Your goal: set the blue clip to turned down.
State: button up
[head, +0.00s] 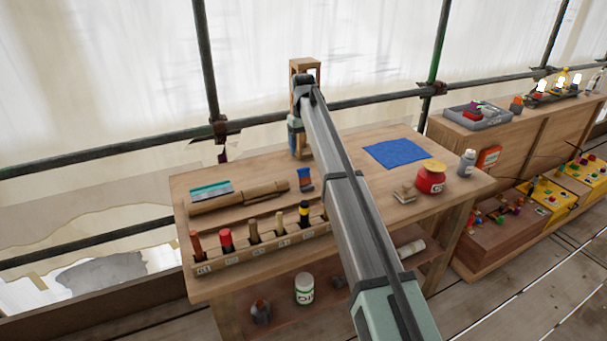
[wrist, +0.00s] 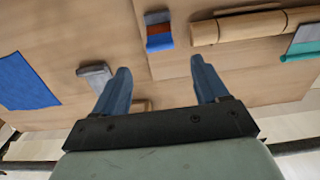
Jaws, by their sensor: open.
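A small blue-and-orange piece (head: 305,180) lies on the workbench and looks like the blue clip, though I cannot be sure. It also shows in the wrist view (wrist: 159,41), with a blue end, an orange-brown band and a grey end. I cannot tell which way it is turned. My gripper (wrist: 160,78) is open and empty, pointing down above bare wood, with the piece apart from both fingers. In the head view my gripper is at the back of the bench beside the wooden stand, its fingertips not clear.
A tall wooden stand (head: 313,66) rises at the bench's back. A grey piece (wrist: 94,74) lies close to one finger in the wrist view. A blue cloth (head: 396,153), a red jar (head: 430,181), a brown roll (head: 240,197) and a tool rack (head: 262,250) occupy the bench.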

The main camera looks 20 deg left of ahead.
aim_at(303, 169)
notch_tip(303, 169, down, 12)
jog(key=shift+r, duration=0.1)
dwell(0.4)
